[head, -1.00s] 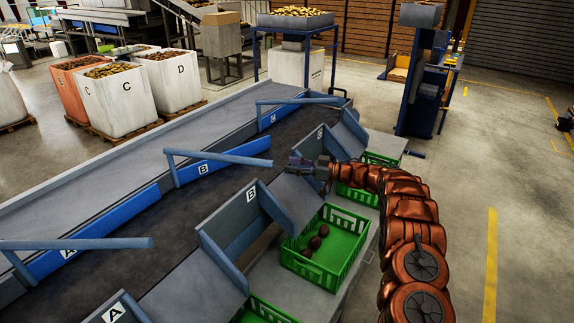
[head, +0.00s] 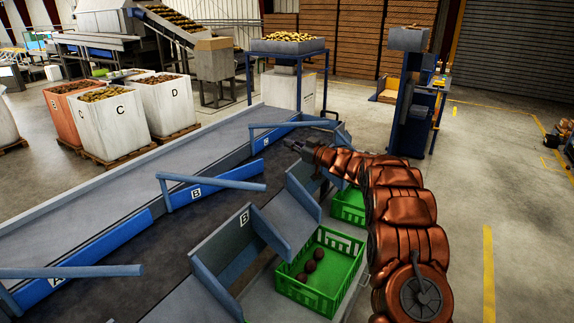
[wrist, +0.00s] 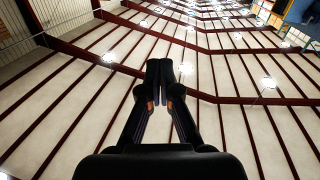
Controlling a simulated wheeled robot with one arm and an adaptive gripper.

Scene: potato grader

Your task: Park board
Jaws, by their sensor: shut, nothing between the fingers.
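Three blue-grey boards on pivots stand along the dark conveyor belt (head: 160,238) in the head view. The near board (head: 75,271), by the label A, and the middle board (head: 215,182), by the label B, reach out over the belt. The far board (head: 295,124) lies beyond my gripper, above a further label. My gripper (head: 290,145) is over the far part of the belt, apart from the middle board as far as I can tell. In the wrist view my gripper (wrist: 159,68) is shut and empty, with only the roof behind it.
Green crates stand on the right; the nearer crate (head: 347,288) holds a few dark potatoes. Grey chutes, one with a B plate (head: 244,219), line the belt's right side. A blue stand (head: 412,120) is at the back right. Open floor with a yellow line lies right.

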